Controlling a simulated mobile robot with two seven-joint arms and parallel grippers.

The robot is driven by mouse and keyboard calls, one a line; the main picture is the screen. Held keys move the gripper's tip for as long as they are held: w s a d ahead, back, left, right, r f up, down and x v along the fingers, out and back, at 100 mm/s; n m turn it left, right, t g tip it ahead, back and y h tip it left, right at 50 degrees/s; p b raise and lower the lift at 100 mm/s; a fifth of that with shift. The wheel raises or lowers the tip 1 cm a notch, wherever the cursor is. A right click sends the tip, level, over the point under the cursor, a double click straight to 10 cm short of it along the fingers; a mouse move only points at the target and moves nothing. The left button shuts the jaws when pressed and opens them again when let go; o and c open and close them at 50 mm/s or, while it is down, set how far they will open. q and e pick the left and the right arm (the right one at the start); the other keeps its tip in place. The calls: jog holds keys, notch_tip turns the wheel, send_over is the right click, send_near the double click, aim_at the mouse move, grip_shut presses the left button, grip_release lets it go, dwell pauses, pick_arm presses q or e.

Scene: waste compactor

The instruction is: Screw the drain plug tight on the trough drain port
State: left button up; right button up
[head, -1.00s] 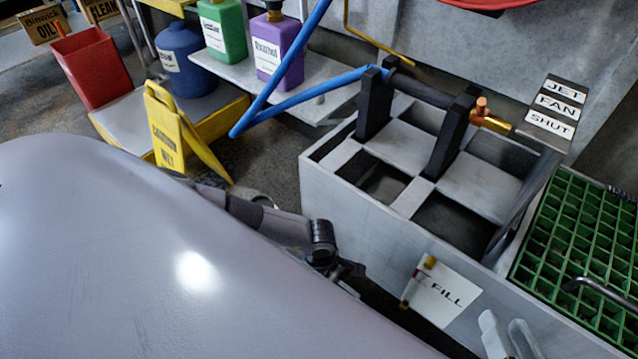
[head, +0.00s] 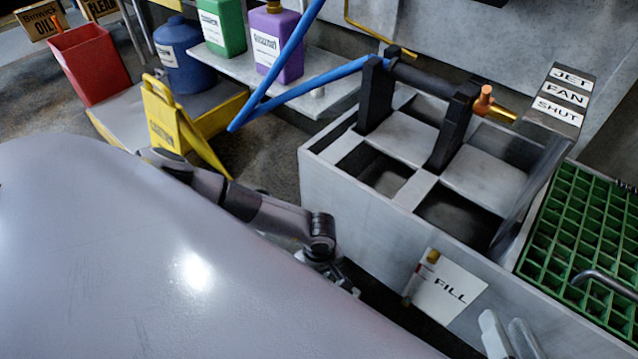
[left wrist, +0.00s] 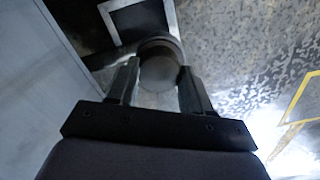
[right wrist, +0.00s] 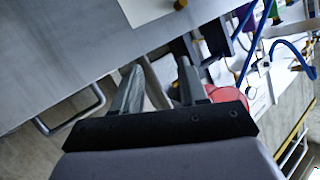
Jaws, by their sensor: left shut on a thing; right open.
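A dark round plug (left wrist: 160,68) sits between the fingers of my left gripper (left wrist: 157,88) in the left wrist view. The gripper is shut on it. In the head view my left gripper (head: 332,274) is low beside the front wall of the grey trough (head: 345,222), partly hidden by my body. The drain port cannot be made out, and I cannot tell whether the plug touches it. My right gripper (right wrist: 158,88) is open and empty near the trough's front wall. It also shows at the bottom of the head view (head: 508,338).
A FILL card (head: 446,286) is on the trough's front wall. A green grating (head: 575,240) lies at the right. A yellow floor sign (head: 170,125) and red bin (head: 90,65) stand at the left. A blue hose (head: 275,75) runs toward the trough.

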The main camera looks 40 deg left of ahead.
dwell(0.3)
pick_arm(q)
jog(key=m+b, duration=0.1)
jog(key=m, duration=0.2)
jog(key=shift+f+m, duration=0.15)
jog(key=shift+m, duration=0.15)
jog(key=shift+w+d+m+b, duration=0.1)
jog(key=shift+m+b, duration=0.35)
jog(key=shift+m, duration=0.25)
jog(key=shift+c, duration=0.5)
jog(key=shift+f, duration=0.1)
